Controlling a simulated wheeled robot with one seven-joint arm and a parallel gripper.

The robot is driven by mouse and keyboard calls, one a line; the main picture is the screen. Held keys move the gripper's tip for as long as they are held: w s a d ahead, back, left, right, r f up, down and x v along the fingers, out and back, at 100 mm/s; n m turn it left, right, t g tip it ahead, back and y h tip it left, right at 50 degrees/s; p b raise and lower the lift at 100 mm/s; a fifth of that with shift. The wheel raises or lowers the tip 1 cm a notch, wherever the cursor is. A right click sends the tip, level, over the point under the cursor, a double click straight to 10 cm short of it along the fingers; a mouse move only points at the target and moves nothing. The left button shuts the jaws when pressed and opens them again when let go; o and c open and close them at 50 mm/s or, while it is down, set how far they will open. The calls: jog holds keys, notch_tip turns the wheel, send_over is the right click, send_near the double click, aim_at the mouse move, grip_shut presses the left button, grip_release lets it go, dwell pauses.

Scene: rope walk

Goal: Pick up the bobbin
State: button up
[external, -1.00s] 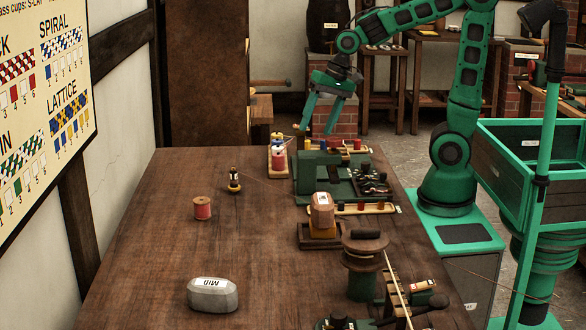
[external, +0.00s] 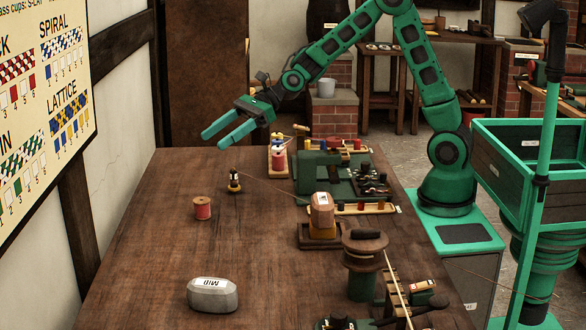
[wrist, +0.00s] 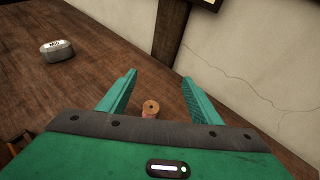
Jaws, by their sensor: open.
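A red bobbin with pale wooden ends (external: 203,209) stands upright on the brown table (external: 150,255), left of the middle in the external view. In the wrist view the top of the bobbin (wrist: 150,108) shows between my fingers, its lower part hidden by the gripper body. My gripper (external: 216,140) is open and empty. It is in the air above the far left part of the table, higher than the bobbin and apart from it.
A grey weight (external: 212,295) sits nearer the front. A wall is at left.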

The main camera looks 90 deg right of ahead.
send_near(191, 220)
jog(key=r, duration=0.3)
jog(key=shift+s+d+r+m, duration=0.1)
jog(key=shift+s+r+m, duration=0.15)
jog(key=shift+m, duration=0.05)
jog(key=x, duration=1)
jog(key=shift+w+a, duration=0.2)
jog(key=shift+w, duration=0.1)
jog(key=c, duration=1.1)
